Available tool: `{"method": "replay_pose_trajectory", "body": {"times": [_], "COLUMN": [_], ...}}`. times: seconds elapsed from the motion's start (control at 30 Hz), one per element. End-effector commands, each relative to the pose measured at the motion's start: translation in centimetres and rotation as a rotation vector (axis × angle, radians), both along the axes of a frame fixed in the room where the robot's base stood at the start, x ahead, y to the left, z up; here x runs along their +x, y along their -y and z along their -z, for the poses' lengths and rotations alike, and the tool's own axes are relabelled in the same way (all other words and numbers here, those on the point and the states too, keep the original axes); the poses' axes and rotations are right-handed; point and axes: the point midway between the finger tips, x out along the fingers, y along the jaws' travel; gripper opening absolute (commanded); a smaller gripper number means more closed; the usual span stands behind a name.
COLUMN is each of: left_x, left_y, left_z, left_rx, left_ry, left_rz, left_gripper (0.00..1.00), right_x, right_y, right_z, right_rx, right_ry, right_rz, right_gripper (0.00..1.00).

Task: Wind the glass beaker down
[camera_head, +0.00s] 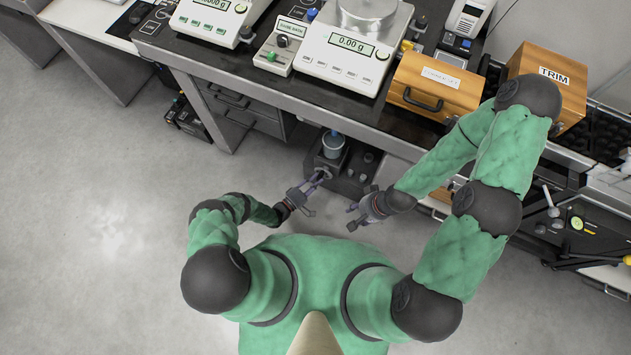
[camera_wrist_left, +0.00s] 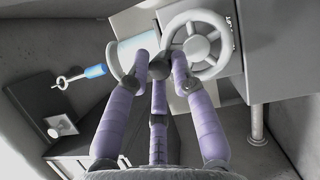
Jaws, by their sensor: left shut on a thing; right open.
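The glass beaker (camera_head: 333,143), with bluish contents, stands on a dark lab jack (camera_head: 328,163) below the table's front edge. What seems to be the same beaker shows in the left wrist view as a pale cylinder (camera_wrist_left: 130,50) behind the fingers. A grey spoked handwheel (camera_wrist_left: 200,45) faces my left wrist camera. My left gripper (camera_head: 315,184) reaches the front of the jack; its purple fingers (camera_wrist_left: 162,68) close around a dark knob at the wheel's left edge, partly hidden by them. My right gripper (camera_head: 358,214) is open and empty, to the right of and below the left one.
The dark table (camera_head: 230,67) above carries balances (camera_head: 350,50), a control box (camera_head: 283,45) and wooden boxes (camera_head: 437,84). Drawers (camera_head: 243,100) stand left of the jack. A ring-ended rod with a blue part (camera_wrist_left: 95,71) shows in the left wrist view. The floor at left is clear.

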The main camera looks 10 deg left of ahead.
Motion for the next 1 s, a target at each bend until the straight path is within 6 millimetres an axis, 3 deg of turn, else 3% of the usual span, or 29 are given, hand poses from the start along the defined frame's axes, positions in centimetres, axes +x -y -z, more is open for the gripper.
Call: {"method": "replay_pose_trajectory", "body": {"times": [0.13,0.17,0.23,0.63,1.0], "left_x": [0.6,0.6,0.5,-0.2,-4.8], "left_y": [-0.7,-0.7,-0.7,-0.6,-4.8], "left_z": [0.2,0.2,0.2,0.2,0.5], "left_rx": [0.015,0.015,0.015,0.006,0.007], "left_ry": [-0.001,-0.001,-0.001,-0.003,-0.005], "left_rz": [-0.011,-0.011,-0.011,-0.006,-0.011], "left_gripper": [0.00,0.27,0.45,0.45,0.45], "right_x": [0.0,0.0,0.0,0.0,0.0], "right_y": [0.0,0.0,0.0,0.0,0.0], "right_z": [0.1,0.1,0.1,0.0,0.0], "right_rx": [0.000,0.000,0.000,0.000,0.000], "right_ry": [0.000,0.000,0.000,0.000,0.000], "right_rz": [0.000,0.000,0.000,0.000,0.000], "right_gripper": [0.45,0.45,0.45,0.45,0.45]}}
